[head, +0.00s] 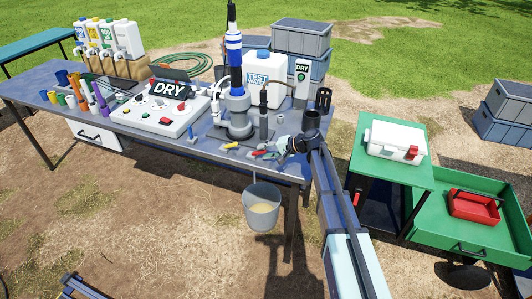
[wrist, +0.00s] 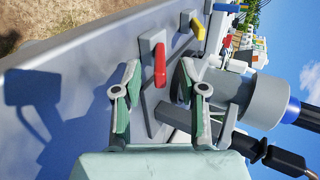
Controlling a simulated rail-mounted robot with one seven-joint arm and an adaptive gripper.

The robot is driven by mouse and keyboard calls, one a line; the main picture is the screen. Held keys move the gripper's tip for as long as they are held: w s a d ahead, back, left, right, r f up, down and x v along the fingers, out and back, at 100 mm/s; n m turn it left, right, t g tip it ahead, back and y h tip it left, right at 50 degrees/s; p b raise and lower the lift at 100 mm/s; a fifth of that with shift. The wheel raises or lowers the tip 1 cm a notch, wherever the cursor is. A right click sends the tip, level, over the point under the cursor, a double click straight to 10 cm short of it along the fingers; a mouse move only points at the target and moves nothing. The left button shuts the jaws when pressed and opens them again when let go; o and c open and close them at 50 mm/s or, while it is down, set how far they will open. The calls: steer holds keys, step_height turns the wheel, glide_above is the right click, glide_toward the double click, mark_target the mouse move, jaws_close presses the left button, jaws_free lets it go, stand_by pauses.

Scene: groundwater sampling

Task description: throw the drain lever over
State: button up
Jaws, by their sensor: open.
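Two levers sit along the front edge of the workbench by the grey pump base: a red lever (head: 261,153) and, left of it, a yellow lever (head: 230,145). No label shows which is the drain lever. My gripper (head: 275,149) is open and empty, just right of the red lever. In the wrist view, the red lever (wrist: 160,64) appears between the open fingertips (wrist: 160,85), slightly ahead of them; contact cannot be told. The yellow lever (wrist: 198,27) is farther off, on its own grey plate.
A bucket (head: 262,208) of pale liquid hangs below the bench edge. The pump column (head: 237,108) and a dark pipe (head: 264,112) stand close behind the levers. A control box (head: 163,112) reading DRY is left. A green cart (head: 390,150) stands right.

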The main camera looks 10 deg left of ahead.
mark_target(260, 151)
jaws_close()
steer(key=shift+r, duration=0.1)
steer(key=r+p, duration=0.1)
steer(key=a+h+p, duration=0.1)
steer(key=p, duration=0.1)
steer(key=shift+w+a+r, duration=0.1)
steer(key=shift+w+r, duration=0.1)
steer(key=shift+r, duration=0.2)
steer(key=shift+w+a+r+g+h+p, duration=0.1)
steer(key=shift+a+r+g+h+p, duration=0.3)
steer(key=shift+p, duration=0.4)
steer(key=shift+a, duration=0.3)
steer(key=shift+p, duration=0.3)
